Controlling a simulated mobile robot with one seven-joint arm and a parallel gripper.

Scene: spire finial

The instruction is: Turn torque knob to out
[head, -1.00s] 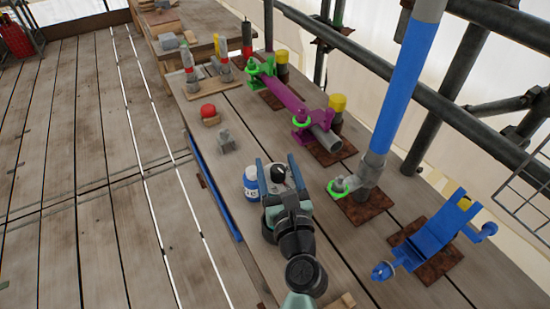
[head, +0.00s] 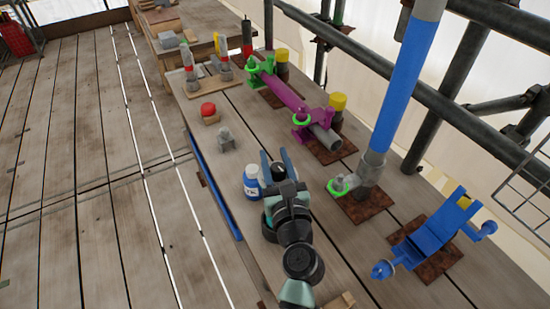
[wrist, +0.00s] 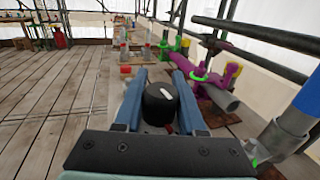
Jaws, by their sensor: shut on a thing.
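The torque knob (wrist: 160,104) is a black round knob with a white pointer mark on its top face. The mark sits toward the far side and slants slightly to the right in the wrist view. My gripper (wrist: 160,90) has one blue-grey finger on each side of the knob and is shut on it. In the head view the black knob (head: 278,169) shows between the fingers of my gripper (head: 276,160). The knob's base is mostly hidden by the gripper, and no position lettering is readable.
A blue and white bottle (head: 251,183) stands close to the left of my gripper. A grey fitting (head: 225,140) and a red button (head: 208,110) lie beyond. A blue pole (head: 403,85), a purple clamp assembly (head: 290,97) and a blue bracket (head: 437,232) stand to the right.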

